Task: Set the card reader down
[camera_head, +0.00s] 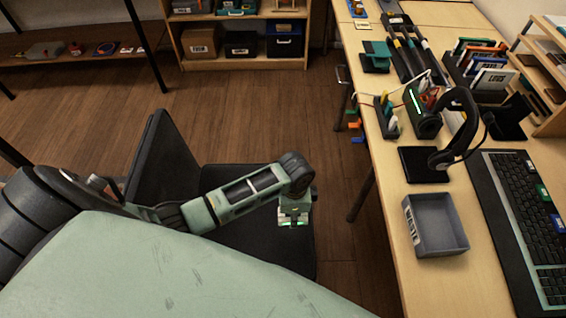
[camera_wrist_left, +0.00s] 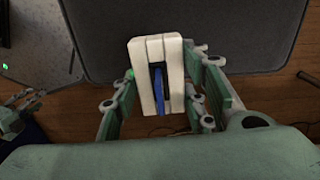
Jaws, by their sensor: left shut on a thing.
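The card reader (camera_wrist_left: 146,72) is a white, slotted block with a blue card (camera_wrist_left: 159,88) upright in its middle slot. My left gripper (camera_wrist_left: 158,95) is shut on it, with green fingers on both sides. In the head view, my left gripper (camera_head: 293,215) points down over the black chair seat (camera_head: 262,245); the reader is hard to make out there. The seat also shows beneath the reader in the left wrist view (camera_wrist_left: 240,40). What seems to be my right gripper (camera_wrist_left: 15,112) shows at the left edge of the wrist view, too small to tell its state.
The desk (camera_head: 385,205) is to the right, with a grey tray (camera_head: 436,225), a headphone stand (camera_head: 424,165), a keyboard (camera_head: 520,220) and several small items. The chair back (camera_head: 160,160) rises left of the seat. A shelf (camera_head: 240,62) stands at the back.

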